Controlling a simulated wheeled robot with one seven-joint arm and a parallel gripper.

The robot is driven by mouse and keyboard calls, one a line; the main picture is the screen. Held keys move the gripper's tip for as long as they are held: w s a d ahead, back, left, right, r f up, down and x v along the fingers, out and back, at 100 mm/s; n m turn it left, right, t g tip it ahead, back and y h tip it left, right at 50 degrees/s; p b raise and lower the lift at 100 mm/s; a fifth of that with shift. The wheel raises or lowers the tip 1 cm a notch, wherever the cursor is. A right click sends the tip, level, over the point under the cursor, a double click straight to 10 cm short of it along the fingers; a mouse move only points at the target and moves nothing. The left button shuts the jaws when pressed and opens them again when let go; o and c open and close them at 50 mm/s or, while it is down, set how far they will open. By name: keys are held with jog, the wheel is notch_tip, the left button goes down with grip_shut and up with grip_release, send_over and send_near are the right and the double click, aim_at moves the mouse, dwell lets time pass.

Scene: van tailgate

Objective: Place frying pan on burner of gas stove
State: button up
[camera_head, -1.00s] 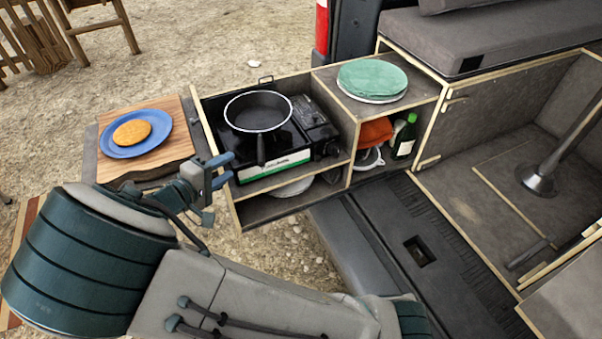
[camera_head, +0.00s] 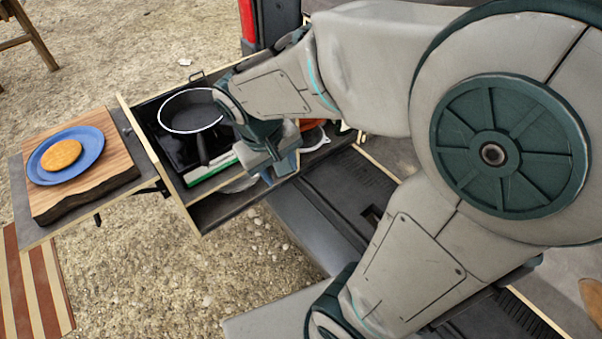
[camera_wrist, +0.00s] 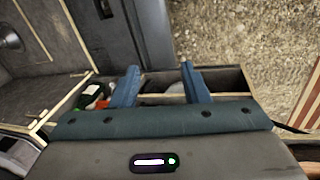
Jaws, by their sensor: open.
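The black frying pan (camera_head: 187,112) with a pale rim sits on the gas stove (camera_head: 208,169) in the pull-out kitchen box, its handle pointing toward the front. I cannot tell exactly how it lies on the burner, which is hidden beneath it. My arm covers the right part of the stove. My gripper is just right of the pan's handle in the head view, in front of the box and apart from the pan. In the wrist view my gripper (camera_wrist: 158,70) is open and empty, its two blue fingers spread above the box's lower shelf.
A wooden board (camera_head: 95,182) on the left side shelf bears a blue plate (camera_head: 88,160) with a flat orange-brown round food (camera_head: 61,155). A green bottle (camera_wrist: 82,115) stands in the side compartment. Gravel ground (camera_head: 250,255) is open in front of the box.

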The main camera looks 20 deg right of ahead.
jog(key=s+d+r+m+t+y, duration=0.1)
jog(key=s+d+r+t+y, duration=0.1)
jog(key=s+r, duration=0.2)
jog(key=shift+s+m, duration=0.4)
jog(key=shift+s, duration=0.9)
